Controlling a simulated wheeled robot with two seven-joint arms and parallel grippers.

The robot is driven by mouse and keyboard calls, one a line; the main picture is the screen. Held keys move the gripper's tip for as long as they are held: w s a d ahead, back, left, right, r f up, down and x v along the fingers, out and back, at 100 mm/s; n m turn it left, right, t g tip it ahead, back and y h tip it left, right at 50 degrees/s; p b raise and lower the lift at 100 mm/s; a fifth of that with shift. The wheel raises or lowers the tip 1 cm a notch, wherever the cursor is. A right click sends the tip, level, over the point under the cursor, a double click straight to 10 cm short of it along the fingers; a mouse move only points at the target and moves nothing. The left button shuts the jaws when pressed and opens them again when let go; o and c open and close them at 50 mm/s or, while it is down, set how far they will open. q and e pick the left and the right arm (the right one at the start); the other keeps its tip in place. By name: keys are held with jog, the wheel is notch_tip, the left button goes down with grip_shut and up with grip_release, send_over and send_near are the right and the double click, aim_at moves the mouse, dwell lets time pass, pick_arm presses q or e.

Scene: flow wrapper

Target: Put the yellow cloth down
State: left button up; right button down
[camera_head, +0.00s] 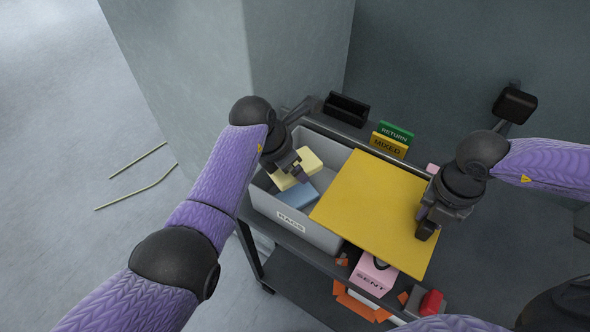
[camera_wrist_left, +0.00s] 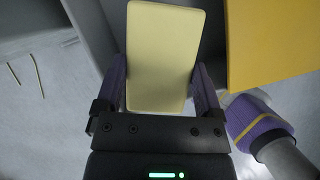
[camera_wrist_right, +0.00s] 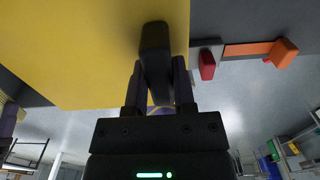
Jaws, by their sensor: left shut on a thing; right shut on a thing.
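The pale yellow cloth (camera_head: 311,160), a folded block shape, is held between the fingers of my left gripper (camera_head: 300,173). It also shows clear between those fingers in the left wrist view (camera_wrist_left: 163,58). It is over the grey bin (camera_head: 324,238) labelled RAGS; I cannot tell whether it touches anything below. A folded blue cloth (camera_head: 297,196) lies in the bin. My right gripper (camera_head: 427,226) is shut on the dark handle (camera_wrist_right: 155,55) of a flat yellow panel (camera_head: 372,203). The panel hides part of the bin's right side.
The bin stands on a dark cart. Behind are a black tray (camera_head: 346,108) and green RETURN (camera_head: 397,132) and yellow MIXED (camera_head: 389,144) signs. A pink SENT box (camera_head: 373,276), orange pieces and a red object (camera_head: 431,303) are at the front. Two thin rods (camera_head: 138,160) lie on the floor.

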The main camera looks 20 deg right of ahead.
pick_arm(q)
jog(key=shift+f, duration=0.75)
jog(key=shift+f, duration=0.1)
jog(key=shift+f, duration=0.45)
jog(key=o, duration=0.9)
jog(key=shift+r, duration=0.2)
jog(key=v, duration=1.2)
jog(key=shift+r, duration=0.45)
